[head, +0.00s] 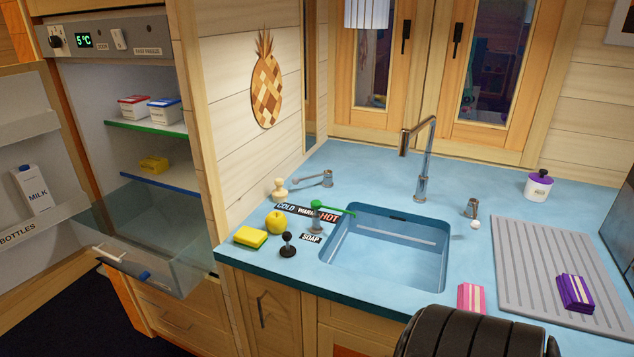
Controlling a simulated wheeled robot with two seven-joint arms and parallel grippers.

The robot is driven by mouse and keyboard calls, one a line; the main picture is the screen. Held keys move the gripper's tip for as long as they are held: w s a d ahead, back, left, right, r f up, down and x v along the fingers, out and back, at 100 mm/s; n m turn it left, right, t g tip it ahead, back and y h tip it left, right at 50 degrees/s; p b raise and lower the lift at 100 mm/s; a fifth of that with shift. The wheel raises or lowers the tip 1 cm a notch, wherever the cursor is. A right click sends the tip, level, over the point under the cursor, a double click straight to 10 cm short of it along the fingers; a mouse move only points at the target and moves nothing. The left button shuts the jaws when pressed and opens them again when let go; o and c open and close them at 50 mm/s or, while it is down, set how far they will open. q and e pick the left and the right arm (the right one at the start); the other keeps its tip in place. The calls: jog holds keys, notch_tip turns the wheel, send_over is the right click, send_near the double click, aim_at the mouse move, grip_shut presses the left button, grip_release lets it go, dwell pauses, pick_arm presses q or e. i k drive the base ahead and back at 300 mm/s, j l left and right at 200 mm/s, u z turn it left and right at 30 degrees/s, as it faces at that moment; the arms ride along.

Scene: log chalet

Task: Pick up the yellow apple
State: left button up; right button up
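The yellow apple (276,223) sits on the blue counter (420,182), left of the sink and near the counter's left end. A yellow sponge (251,237) lies just in front of it to the left. A black-knobbed lever (288,245) stands in front of it to the right. The apple is uncovered, and nothing holds it. Neither of my grippers shows in the head view.
The sink (385,250) is set into the counter, with a tall tap (424,165) behind it. A green-handled lever (318,215) and labels lie right of the apple. The open fridge (150,85) is at left. A dark ribbed shape fills the bottom edge.

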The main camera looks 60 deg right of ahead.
aim_at(276, 221)
jog(key=z, duration=1.45)
